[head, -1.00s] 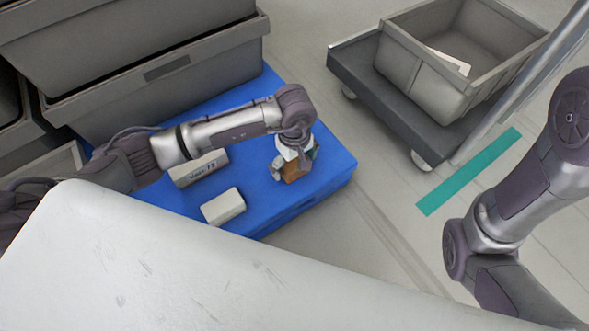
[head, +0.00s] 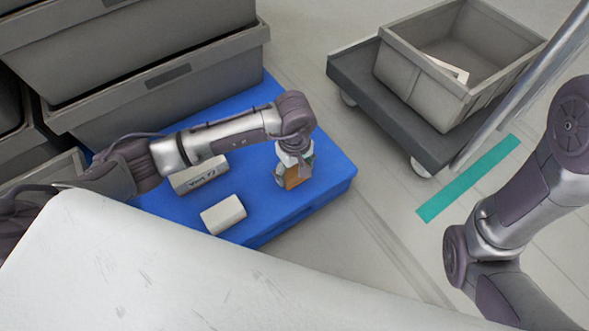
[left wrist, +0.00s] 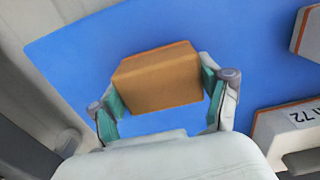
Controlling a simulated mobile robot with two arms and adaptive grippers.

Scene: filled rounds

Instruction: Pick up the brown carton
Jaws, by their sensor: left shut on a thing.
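The brown carton (head: 294,178) is at the right part of the blue platform, below my left wrist. My left gripper (head: 295,174) is shut on it, with a finger at each side. In the left wrist view the carton (left wrist: 158,79) sits between the green-padded fingertips of the left gripper (left wrist: 161,96), with blue surface around it. I cannot tell whether the carton is clear of the platform. My right arm shows at the right of the head view, but its gripper is out of view.
Two pale cartons, one labelled (head: 200,175) and one plain (head: 223,214), lie on the blue platform (head: 322,188) to the left. Grey crates (head: 168,92) stand behind. A dark cart (head: 352,79) carries a grey bin (head: 416,88). A teal strip (head: 468,178) marks the floor.

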